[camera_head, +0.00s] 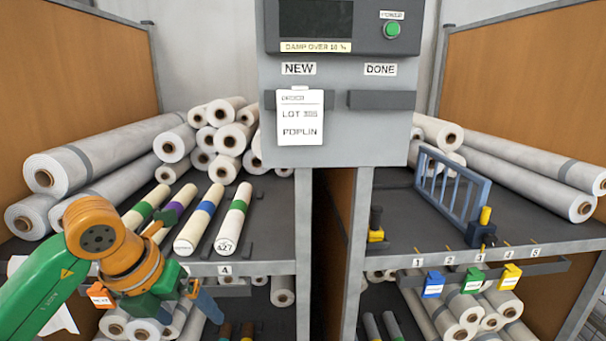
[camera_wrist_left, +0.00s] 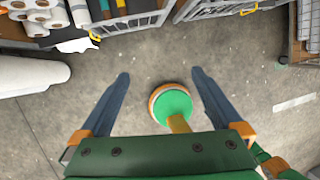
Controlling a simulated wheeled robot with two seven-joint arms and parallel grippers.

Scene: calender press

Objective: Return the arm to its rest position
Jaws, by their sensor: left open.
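My left arm, green and orange, comes in from the left in the head view. Its gripper (camera_head: 196,294) is in front of the left shelf's front edge, its blue finger pointing down and right. In the left wrist view my left gripper (camera_wrist_left: 160,74) has its two dark blue fingers wide apart, with only grey floor between their tips. It holds nothing. My right gripper is not in view.
The left shelf (camera_head: 262,268) holds white rolls and several colour-banded rolls (camera_head: 234,216) close behind the gripper. The grey panel (camera_head: 335,120) has a tag reading POPLIN (camera_head: 300,118). The right shelf (camera_head: 400,240) holds a blue rack (camera_head: 452,186). Coloured tags hang along its front.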

